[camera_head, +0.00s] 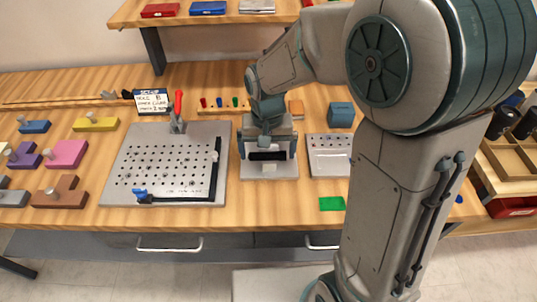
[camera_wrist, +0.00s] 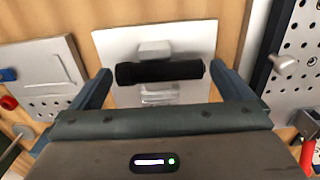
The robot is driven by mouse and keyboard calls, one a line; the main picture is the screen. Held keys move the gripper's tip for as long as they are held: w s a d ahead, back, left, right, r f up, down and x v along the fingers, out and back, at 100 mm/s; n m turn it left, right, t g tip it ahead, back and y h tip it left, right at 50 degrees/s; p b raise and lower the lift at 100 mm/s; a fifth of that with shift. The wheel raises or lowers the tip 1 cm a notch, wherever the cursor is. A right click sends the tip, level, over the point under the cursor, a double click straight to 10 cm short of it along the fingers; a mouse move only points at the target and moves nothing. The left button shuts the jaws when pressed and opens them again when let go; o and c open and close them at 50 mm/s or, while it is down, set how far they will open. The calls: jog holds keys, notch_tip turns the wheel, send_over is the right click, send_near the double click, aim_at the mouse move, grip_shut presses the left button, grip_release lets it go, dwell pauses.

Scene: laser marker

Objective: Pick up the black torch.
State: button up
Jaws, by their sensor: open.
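The black torch (camera_wrist: 160,72) lies lengthwise across a pale plate (camera_wrist: 112,40) with small light supports beside it in the wrist view. In the head view, the torch (camera_head: 267,155) shows as a dark bar under my gripper. My gripper (camera_wrist: 160,69) is open, with one finger beyond each end of the torch. In the head view, my gripper (camera_head: 268,150) points down over the plate (camera_head: 270,172). I cannot tell whether the fingers touch the torch. No grip on it shows.
A perforated plate (camera_head: 150,160) with a red-handled clamp (camera_head: 178,108) stands left, a smaller holed plate (camera_head: 328,150) right. A teal cube (camera_head: 341,114), a green square (camera_head: 332,203) and a sign (camera_head: 152,101) are nearby. Coloured blocks fill the far left. A shelf (camera_head: 225,17) hangs behind.

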jog(key=shift+f, duration=0.15)
jog(key=c, duration=0.8)
